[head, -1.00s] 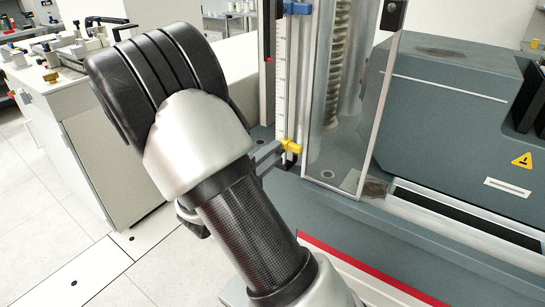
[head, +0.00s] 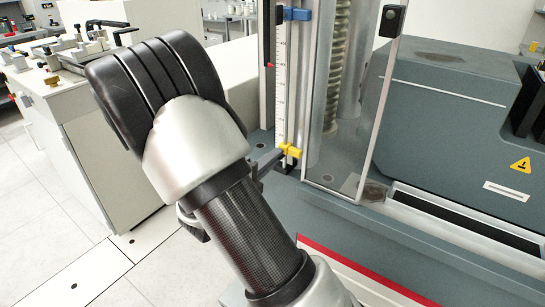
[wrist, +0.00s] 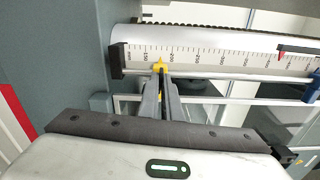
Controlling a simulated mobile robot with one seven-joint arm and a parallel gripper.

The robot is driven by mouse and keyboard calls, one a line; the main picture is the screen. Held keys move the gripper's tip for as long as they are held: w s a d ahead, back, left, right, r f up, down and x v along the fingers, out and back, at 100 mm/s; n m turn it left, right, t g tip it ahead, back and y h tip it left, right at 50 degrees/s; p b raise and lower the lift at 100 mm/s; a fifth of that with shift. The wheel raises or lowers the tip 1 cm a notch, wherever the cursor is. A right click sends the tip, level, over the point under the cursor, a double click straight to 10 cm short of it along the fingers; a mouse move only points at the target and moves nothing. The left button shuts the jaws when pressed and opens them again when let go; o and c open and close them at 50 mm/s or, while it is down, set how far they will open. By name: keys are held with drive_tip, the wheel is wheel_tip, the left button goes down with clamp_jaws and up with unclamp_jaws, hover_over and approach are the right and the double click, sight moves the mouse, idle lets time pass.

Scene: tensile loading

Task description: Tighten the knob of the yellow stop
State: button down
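The yellow stop (head: 288,151) sits low on the white graduated scale of the machine. In the wrist view the yellow stop (wrist: 160,66) is at the lower rail of the scale, near the mark 200. My gripper (wrist: 161,82) reaches straight to it, its two dark fingers close together at the tips with a sliver of yellow between them. The fingers look shut on the knob, which they mostly hide. In the head view my gripper (head: 276,159) comes in from the left, touching or nearly touching the stop, and my arm covers most of it.
A blue stop (head: 297,14) sits higher on the same scale (head: 281,90). A clear guard panel (head: 350,120) stands just to the right of the scale. The grey machine housing (head: 445,120) fills the right side. A white cabinet (head: 90,140) stands at the left.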

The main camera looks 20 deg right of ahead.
drive_tip(key=shift+m+p, duration=0.3)
drive_tip(key=shift+m, duration=8)
drive_tip(key=c, duration=2)
unclamp_jaws()
drive_tip(key=shift+a, duration=0.1)
drive_tip(key=p+v, duration=0.2)
drive_tip(key=v, duration=1.5)
drive_tip(key=shift+s+a, duration=0.15)
